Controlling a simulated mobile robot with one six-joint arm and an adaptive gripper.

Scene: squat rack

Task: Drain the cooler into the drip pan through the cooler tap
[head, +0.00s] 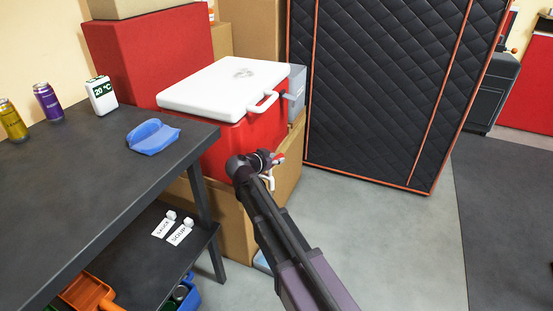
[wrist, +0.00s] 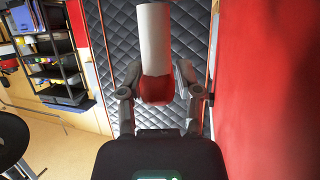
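The red cooler (head: 222,148) with a white lid (head: 228,88) stands on a cardboard box, beside the dark table. My gripper (head: 272,160) is at the cooler's right front side. In the wrist view, the red part of the cooler tap (wrist: 157,90), with a white cylinder beyond it, lies between the two fingers of my gripper (wrist: 157,78). The fingers appear to press on both sides of it. The tap's outlet is not clear. A pale blue edge (head: 262,262) shows low on the floor, mostly hidden; I cannot tell whether it is the drip pan.
A lower shelf bears labelled cards. A black quilted panel (head: 380,80) stands behind. Grey floor (head: 400,240) at right is clear.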

